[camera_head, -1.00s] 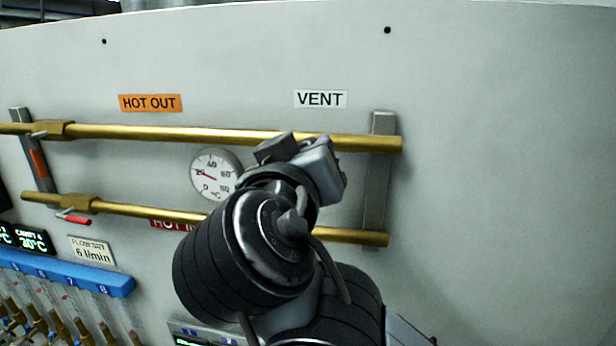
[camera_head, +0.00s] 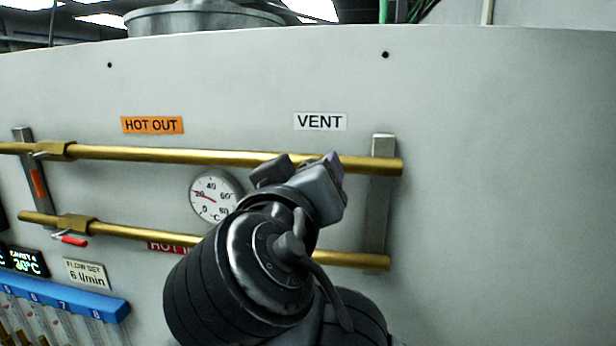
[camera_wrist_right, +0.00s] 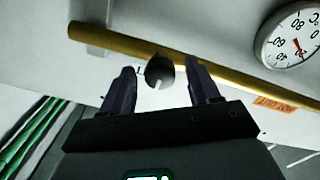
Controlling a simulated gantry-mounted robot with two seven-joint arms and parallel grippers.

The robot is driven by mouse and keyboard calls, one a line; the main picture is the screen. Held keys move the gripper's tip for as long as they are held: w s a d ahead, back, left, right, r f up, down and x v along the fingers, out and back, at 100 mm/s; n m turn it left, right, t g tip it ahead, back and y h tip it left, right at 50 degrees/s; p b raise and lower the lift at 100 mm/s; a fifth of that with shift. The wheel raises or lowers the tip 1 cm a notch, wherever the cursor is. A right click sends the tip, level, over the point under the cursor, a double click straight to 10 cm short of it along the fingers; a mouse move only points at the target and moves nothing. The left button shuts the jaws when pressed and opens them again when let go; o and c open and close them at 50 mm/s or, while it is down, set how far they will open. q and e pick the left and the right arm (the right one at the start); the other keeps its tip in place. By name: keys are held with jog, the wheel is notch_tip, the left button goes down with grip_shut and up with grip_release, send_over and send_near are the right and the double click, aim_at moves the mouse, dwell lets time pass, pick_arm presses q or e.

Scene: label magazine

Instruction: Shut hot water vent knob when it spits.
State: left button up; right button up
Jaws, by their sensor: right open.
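The vent knob (camera_wrist_right: 158,72) is a small dark round knob with a pale mark, by the upper brass pipe in the right wrist view. In the head view it is hidden behind my right gripper (camera_head: 298,172), below the VENT label (camera_head: 320,121). My right gripper is open in the right wrist view (camera_wrist_right: 161,68), one finger on each side of the knob. Gaps show between fingers and knob; how deep the knob sits between them I cannot tell. No spitting water is visible. My left gripper is out of view.
The upper brass pipe (camera_head: 200,154) and lower brass pipe (camera_head: 130,231) cross the pale panel (camera_head: 480,180). A round dial gauge (camera_head: 214,195) sits between them. A red-handled valve (camera_head: 70,240) is at left. The panel right of the pipes is clear.

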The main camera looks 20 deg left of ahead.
jog(key=s+d+b, duration=0.2)
jog(key=s+b, duration=0.2)
jog(key=s, duration=0.6)
jog(key=shift+s, duration=0.2)
